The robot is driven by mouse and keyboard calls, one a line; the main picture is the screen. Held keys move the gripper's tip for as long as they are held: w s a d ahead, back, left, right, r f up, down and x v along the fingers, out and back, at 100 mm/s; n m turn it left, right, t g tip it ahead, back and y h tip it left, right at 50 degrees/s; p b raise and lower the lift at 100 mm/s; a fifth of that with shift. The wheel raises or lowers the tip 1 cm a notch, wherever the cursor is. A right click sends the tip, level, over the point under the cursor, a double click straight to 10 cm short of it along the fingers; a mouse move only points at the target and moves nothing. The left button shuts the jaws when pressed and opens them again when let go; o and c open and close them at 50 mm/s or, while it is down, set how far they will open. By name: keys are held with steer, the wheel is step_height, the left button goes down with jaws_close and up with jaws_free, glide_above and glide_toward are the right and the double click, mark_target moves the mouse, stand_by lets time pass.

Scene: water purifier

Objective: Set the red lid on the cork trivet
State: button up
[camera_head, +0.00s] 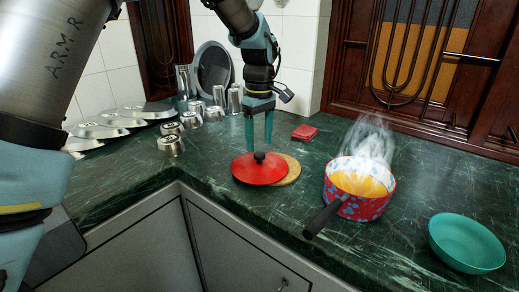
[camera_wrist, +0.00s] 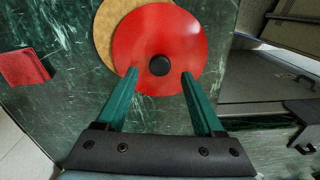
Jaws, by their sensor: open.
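The red lid (camera_head: 256,171) with a black knob lies knob up on the counter corner, partly over the cork trivet (camera_head: 291,168). Only a crescent of the trivet shows, on the lid's right in the head view and at the upper left of the lid (camera_wrist: 186,38) in the wrist view, where the trivet (camera_wrist: 104,20) also shows. My gripper (camera_head: 259,138) is open, pointing down just above and behind the lid. In the wrist view its two fingertips (camera_wrist: 160,74) stand apart on either side near the black knob, with nothing between them visibly gripped.
A steaming red patterned pot (camera_head: 362,207) with a dark handle stands to the right. A teal bowl (camera_head: 466,242) is at the far right. A small red folded item (camera_head: 304,132) lies behind. Several metal cups (camera_head: 191,119) and plates (camera_head: 98,131) stand at the left.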

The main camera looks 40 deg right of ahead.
mark_target(260, 154)
step_height(260, 154, up, 9)
steer(key=w+a+f, duration=0.2)
steer(key=w+a, duration=0.1)
steer(key=a, duration=0.6)
steer(key=w+a+f+m, duration=0.1)
steer(key=w+a+f, duration=0.15)
steer(key=a, duration=0.55)
steer(key=w+a+f, duration=0.1)
steer(key=w+a, duration=0.3)
steer(key=a, duration=0.5)
steer(key=s+a+f, duration=0.2)
steer(key=s+a, duration=0.2)
steer(key=a, duration=0.6)
steer(key=s+a+f+m+t, duration=0.1)
steer(key=s+a+f, duration=0.2)
steer(key=a, duration=0.7)
steer(key=shift+s+m+t, duration=0.3)
steer(key=shift+s, duration=0.05)
steer(key=shift+a, duration=0.1)
